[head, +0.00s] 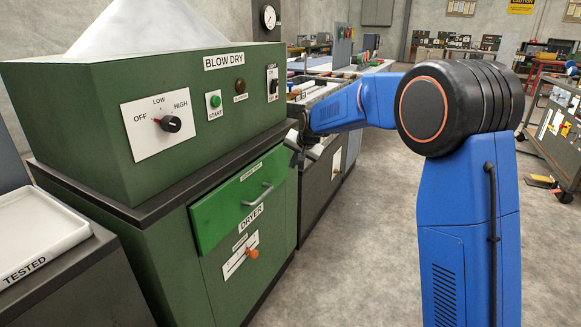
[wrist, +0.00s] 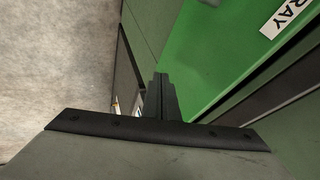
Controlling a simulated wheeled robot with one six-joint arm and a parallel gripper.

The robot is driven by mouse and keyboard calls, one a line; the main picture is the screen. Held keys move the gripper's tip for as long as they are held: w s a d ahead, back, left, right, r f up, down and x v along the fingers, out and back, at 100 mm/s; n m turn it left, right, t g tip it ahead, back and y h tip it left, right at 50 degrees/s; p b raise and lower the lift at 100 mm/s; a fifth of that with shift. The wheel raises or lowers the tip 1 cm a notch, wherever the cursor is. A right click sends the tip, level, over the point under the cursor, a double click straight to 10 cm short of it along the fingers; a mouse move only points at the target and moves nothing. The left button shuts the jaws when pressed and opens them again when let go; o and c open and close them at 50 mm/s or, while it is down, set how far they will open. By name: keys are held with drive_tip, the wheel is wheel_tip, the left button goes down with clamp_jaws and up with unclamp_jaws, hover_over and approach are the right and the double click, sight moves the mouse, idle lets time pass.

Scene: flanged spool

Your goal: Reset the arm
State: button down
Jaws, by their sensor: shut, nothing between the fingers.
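My blue arm reaches forward and left in the head view, with its end close to the right side of the green dryer (head: 150,110). My gripper (head: 294,142) is small and partly hidden there, beyond the dryer's front right corner. In the wrist view my gripper (wrist: 161,95) shows its two dark fingers pressed together with nothing between them. The bright green drawer front (head: 215,200) is closed or nearly so, with a grey handle. It also fills the upper right of the wrist view (wrist: 225,60), with part of a label.
An orange-knobbed slider (head: 252,254) is below the drawer. A white tray marked TESTED (head: 40,235) lies at the left. A grey bench (head: 325,175) stands beyond the dryer. The floor (head: 345,270) in front is open. A cart (head: 560,140) stands at the right.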

drive_tip(key=d+v, duration=0.1)
drive_tip(key=v, duration=0.6)
drive_tip(key=s+d+r+n, duration=0.1)
drive_tip(key=s+d, duration=0.3)
drive_tip(key=s, duration=0.5)
drive_tip(key=s+d+r+g+h, duration=0.1)
drive_tip(key=s+d+r, duration=0.1)
drive_tip(key=s+d, duration=0.5)
drive_tip(key=s+d+r+n, duration=0.1)
drive_tip(key=s+d, duration=0.1)
drive_tip(key=s, duration=1)
drive_tip(key=s+d+f+n, duration=0.1)
drive_tip(key=s+d+f, duration=0.1)
drive_tip(key=s, duration=0.7)
drive_tip(key=s+d+f+h, duration=0.1)
drive_tip(key=s+d+f, duration=0.2)
drive_tip(key=s, duration=0.5)
drive_tip(key=s+d+f+n+g, duration=0.1)
drive_tip(key=s+f, duration=0.3)
drive_tip(key=s, duration=0.5)
drive_tip(key=shift+s+d+f+n+h, duration=0.2)
drive_tip(key=shift+s+d+n+h, duration=0.1)
drive_tip(key=shift+d, duration=0.5)
